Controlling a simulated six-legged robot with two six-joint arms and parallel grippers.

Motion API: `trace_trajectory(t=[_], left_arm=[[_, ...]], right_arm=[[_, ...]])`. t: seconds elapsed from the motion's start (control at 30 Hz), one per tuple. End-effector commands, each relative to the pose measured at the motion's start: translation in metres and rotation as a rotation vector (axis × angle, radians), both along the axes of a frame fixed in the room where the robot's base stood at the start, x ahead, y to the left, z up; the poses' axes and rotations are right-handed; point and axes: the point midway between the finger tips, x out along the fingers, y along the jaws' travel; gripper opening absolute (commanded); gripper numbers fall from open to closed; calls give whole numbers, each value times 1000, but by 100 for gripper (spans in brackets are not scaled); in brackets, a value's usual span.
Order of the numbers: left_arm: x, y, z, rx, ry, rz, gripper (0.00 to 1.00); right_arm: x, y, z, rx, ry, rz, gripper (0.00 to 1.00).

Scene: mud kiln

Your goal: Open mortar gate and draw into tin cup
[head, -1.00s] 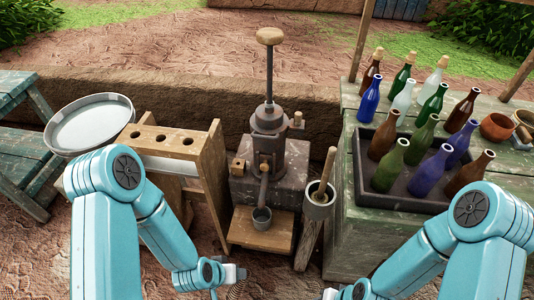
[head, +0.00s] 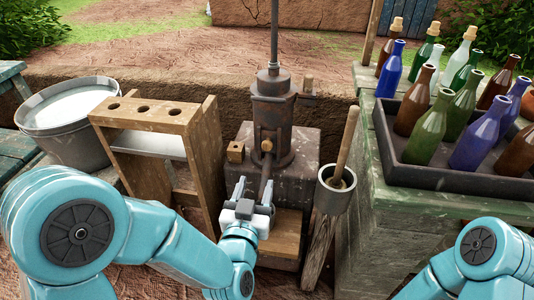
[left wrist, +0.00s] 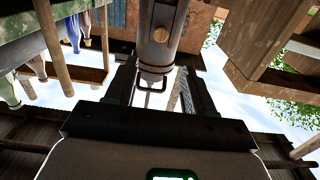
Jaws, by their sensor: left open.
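The dark metal mortar machine (head: 271,108) stands on a stone block, with a vertical rod on top. A slanted spout (head: 266,178) comes down its front below a brass-coloured knob (head: 266,145). My left gripper (head: 254,188) is open at the lower end of the spout, with its fingers pointing toward the machine. In the left wrist view, the open fingers flank a dark tube (left wrist: 155,58) with a thin wire loop (left wrist: 150,86) below its end. I cannot tell whether they touch. The tin cup is not distinguishable now. My right gripper is out of view.
A wooden rack (head: 140,125) with round holes stands left of the machine, beside a grey bucket (head: 70,120). A grey cup with a wooden stick (head: 336,190) sits on a post at right. A tray of bottles (head: 430,178) stands farther right.

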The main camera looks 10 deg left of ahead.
Motion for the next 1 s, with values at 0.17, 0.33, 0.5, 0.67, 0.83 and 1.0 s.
trace_trajectory(t=[0.17, 0.33, 0.5, 0.67, 0.83, 1.0], left_arm=[[37, 0, 1, -1, -1, 4, 53], [78, -1, 1, -1, 0, 3, 53], [116, -3, 0, 0, 0, 2, 53], [140, -4, 0, 0, 1, 2, 53], [152, -4, 0, 0, 2, 1, 53], [153, -4, 1, 0, 2, 1, 53]], right_arm=[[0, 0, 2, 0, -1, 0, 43], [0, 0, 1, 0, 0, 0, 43], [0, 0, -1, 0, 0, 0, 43], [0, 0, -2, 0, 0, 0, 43], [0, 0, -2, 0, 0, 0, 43], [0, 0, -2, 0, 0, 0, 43]])
